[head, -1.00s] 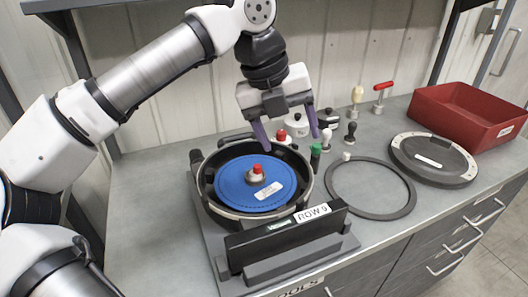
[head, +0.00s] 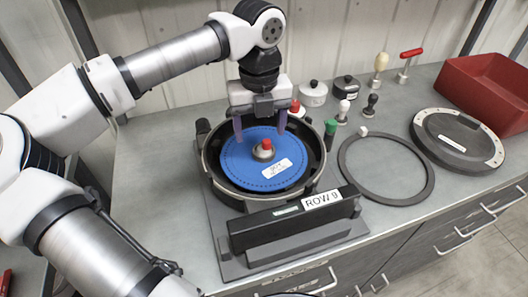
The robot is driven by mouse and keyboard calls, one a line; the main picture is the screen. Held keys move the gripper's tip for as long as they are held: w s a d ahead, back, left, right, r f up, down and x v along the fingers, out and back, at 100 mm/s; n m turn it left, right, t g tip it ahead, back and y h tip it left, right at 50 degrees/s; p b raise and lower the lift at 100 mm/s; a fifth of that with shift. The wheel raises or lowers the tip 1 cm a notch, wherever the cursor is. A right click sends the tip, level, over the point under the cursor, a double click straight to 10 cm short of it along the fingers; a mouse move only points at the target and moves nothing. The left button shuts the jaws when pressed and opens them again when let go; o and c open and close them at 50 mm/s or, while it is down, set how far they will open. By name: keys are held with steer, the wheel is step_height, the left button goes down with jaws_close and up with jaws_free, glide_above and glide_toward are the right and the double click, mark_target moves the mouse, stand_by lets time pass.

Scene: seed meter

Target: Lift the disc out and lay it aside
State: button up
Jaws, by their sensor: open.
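The blue disc (head: 240,174) lies flat inside the round black seed meter housing (head: 318,177). It has a metal hub with a red knob (head: 266,145) at its centre and a white label. My gripper (head: 260,133) is open and points down over the back part of the disc. Its two purple fingers are spread, just behind the red knob in the picture. Nothing is between them that I can make out. I cannot tell whether the fingertips touch the disc.
A black ring (head: 425,186) lies flat on the grey bench, right of the housing. A round dark cover (head: 457,138) lies beyond it, near a red bin (head: 485,88). Several small knobbed tools and pots stand behind. A black block labelled ROW 9 (head: 290,217) stands in front.

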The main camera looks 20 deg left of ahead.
mark_target(265, 144)
steer(key=f, duration=0.1)
steer(key=f+p, duration=0.1)
steer(key=d+f+p, duration=0.1)
steer(key=f, duration=0.1)
steer(key=shift+s+d+f, duration=0.1)
steer(key=shift+s, duration=0.2)
steer(key=shift+f, duration=0.4)
steer(key=shift+c, duration=0.3)
steer(key=c, duration=1)
